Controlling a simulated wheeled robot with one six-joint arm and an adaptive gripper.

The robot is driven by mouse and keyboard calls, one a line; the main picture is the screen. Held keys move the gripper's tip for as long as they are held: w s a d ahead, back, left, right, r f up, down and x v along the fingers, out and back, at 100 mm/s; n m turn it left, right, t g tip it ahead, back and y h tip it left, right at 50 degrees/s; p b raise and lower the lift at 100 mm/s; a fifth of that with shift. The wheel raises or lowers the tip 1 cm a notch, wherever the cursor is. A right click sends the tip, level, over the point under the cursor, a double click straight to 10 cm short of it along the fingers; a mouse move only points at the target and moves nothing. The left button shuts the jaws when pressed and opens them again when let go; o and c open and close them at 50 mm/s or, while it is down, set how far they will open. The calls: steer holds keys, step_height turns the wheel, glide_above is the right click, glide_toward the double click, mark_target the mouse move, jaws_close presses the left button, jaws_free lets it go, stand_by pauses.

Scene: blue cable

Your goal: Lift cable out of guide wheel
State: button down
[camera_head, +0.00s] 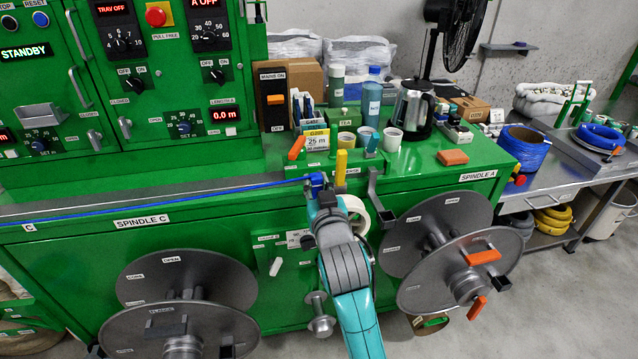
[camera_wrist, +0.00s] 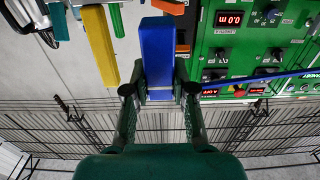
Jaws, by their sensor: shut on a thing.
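The blue cable (camera_head: 170,197) runs almost straight along the front top of the green machine, from the left edge to my gripper (camera_head: 316,185). It also shows at the right in the wrist view (camera_wrist: 270,77). My gripper (camera_wrist: 159,92) is shut on a blue block (camera_wrist: 157,48), where the visible cable ends in the head view. The wrist view does not clearly show how block and cable join. A small grey wheel (camera_head: 321,325) sits low on the machine's front, apart from the cable. I cannot tell whether it is the guide wheel.
A yellow bar (camera_head: 341,163) stands just right of my gripper, with a white tape roll (camera_head: 355,213) below. Grey spindle reels stand at lower left (camera_head: 180,325) and right (camera_head: 462,275). Cups, bottles and a kettle (camera_head: 412,108) crowd the top behind.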

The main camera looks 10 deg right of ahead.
steer(key=shift+s+a, duration=0.1)
steer(key=s+a, duration=0.2)
steer(key=s, duration=0.3)
steer(key=shift+s+a+f, duration=0.15)
steer(key=shift+a+f, duration=0.25)
steer(key=shift+f, duration=0.05)
stand_by(0.9)
stand_by(0.4)
